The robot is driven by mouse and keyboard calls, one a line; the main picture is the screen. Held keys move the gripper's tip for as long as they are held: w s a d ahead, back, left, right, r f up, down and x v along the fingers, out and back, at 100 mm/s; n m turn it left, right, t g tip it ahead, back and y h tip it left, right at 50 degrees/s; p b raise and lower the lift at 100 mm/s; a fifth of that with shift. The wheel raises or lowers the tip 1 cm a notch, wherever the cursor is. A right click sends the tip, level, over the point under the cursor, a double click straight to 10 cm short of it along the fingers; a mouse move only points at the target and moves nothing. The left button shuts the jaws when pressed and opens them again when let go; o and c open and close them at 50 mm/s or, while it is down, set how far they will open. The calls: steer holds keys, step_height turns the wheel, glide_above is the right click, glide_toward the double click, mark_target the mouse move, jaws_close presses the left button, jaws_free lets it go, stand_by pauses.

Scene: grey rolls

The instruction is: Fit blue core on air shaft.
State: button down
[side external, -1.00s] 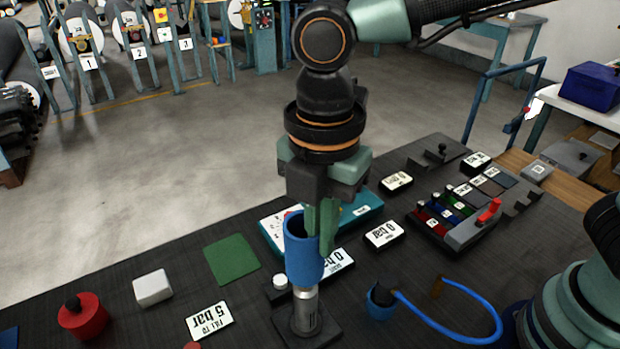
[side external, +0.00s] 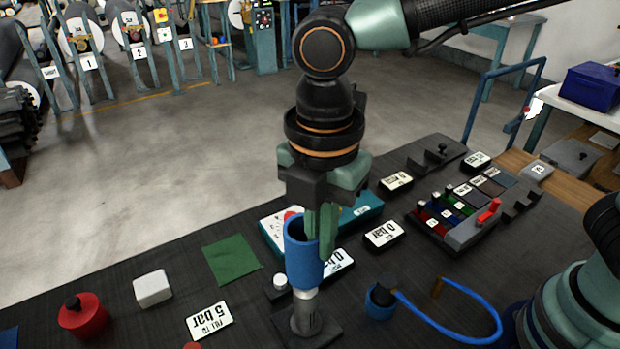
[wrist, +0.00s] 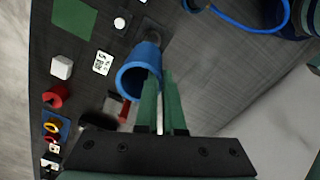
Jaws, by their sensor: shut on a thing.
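The blue core (side external: 304,255) is a hollow upright tube with its open end up. It also shows in the wrist view (wrist: 135,80). My gripper (side external: 320,232) is shut on the core at its right-hand rim, and its green fingers also show in the wrist view (wrist: 160,100). The air shaft (side external: 305,312) is a silver upright post on a dark square base, directly below the core. The core's lower end meets or overlaps the shaft's top; how much of the shaft is inside is hidden.
A blue hose (side external: 465,335) with a blue fitting (side external: 380,302) lies right of the shaft. A "5 bar" card (side external: 209,320), white block (side external: 152,289), red knob piece (side external: 83,316) and green square (side external: 231,260) lie to the left. A switch panel (side external: 455,215) stands behind right.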

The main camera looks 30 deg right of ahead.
mark_target(319, 281)
steer(key=shift+f, duration=0.55)
steer(key=shift+f, duration=0.35)
steer(key=shift+f, duration=0.7)
steer(key=shift+f, duration=0.35)
steer(key=shift+f, duration=0.65)
steer(key=shift+f, duration=0.35)
steer(key=shift+f, duration=0.65)
steer(key=shift+f, duration=0.35)
steer(key=shift+f, duration=0.35)
